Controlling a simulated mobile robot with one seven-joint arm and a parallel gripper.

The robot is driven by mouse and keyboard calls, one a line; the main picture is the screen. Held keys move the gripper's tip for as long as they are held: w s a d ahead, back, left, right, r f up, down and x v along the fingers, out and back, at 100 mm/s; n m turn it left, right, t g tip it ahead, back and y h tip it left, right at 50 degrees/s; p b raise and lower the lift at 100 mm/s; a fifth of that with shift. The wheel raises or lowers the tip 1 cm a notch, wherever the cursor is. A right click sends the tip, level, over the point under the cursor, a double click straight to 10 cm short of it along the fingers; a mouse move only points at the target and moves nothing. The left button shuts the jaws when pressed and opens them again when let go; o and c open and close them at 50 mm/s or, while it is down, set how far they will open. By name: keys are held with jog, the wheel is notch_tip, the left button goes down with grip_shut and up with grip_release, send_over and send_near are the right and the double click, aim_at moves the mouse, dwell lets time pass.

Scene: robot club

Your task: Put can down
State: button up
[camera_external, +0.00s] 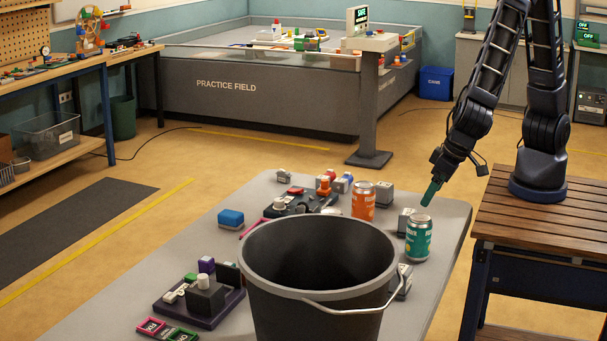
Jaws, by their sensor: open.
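A teal can (418,240) stands upright near the right edge of the grey table (180,262). An orange can (362,201) stands upright farther back and to its left.
A large dark bucket (268,286) with a wire handle stands at the table's front. Small grey blocks (384,192), a blue block (230,218) and gadgets (206,296) lie around it. A wooden bench (540,220) bears my arm. Bare table lies at left.

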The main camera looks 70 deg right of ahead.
aim_at(422, 218)
notch_tip(422, 218, down, 3)
jog(key=shift+w+f, duration=0.1)
jog(key=x, duration=0.4)
jog(key=shift+w+f, duration=0.15)
jog(key=shift+f, duration=0.15)
jog(key=shift+d+x, duration=0.15)
jog(key=shift+x, duration=1.2)
jog(key=shift+d+x, duration=0.2)
jog(key=shift+x, duration=1.15)
jog(key=shift+c, duration=0.3)
jog(key=c, duration=1.4)
